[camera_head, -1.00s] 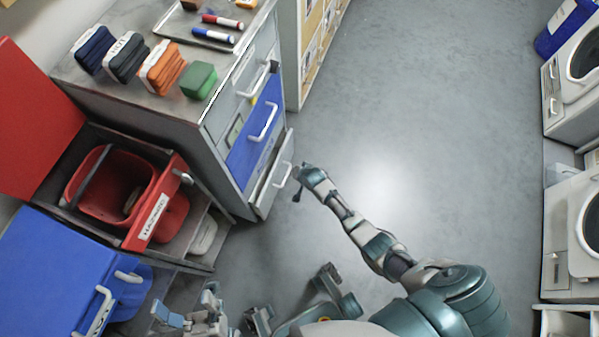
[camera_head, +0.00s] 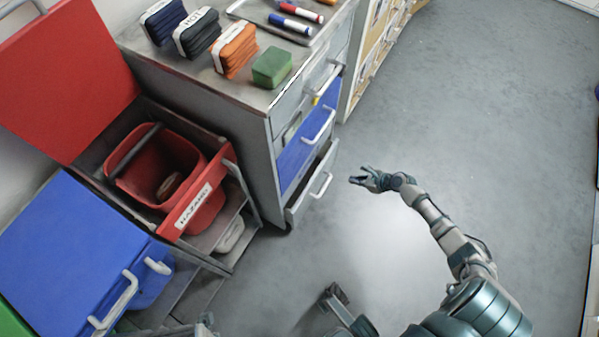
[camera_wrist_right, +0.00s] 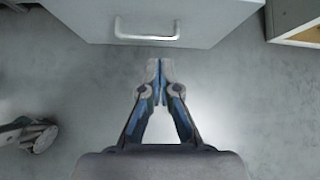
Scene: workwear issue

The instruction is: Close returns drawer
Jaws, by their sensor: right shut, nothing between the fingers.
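The grey cabinet (camera_head: 200,100) has a column of drawers, and no label on them is readable as returns. Its lowest grey drawer (camera_head: 306,198) stands out a little beyond the blue drawer (camera_head: 296,160) above it. The lowest drawer has a white bar handle (camera_head: 322,185). My right gripper (camera_head: 352,180) is over the floor to the right of that handle, apart from it. In the right wrist view the fingertips (camera_wrist_right: 159,62) are together and empty, with a grey drawer front (camera_wrist_right: 215,15) and its handle (camera_wrist_right: 146,35) just ahead.
A red bin (camera_head: 150,165) sits in an open unit at left, under a raised red lid (camera_head: 60,75). A blue lid (camera_head: 70,250) is nearer. Folded cloth stacks and a tray of markers (camera_head: 290,24) lie on the cabinet top. The floor (camera_head: 450,110) at right is clear.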

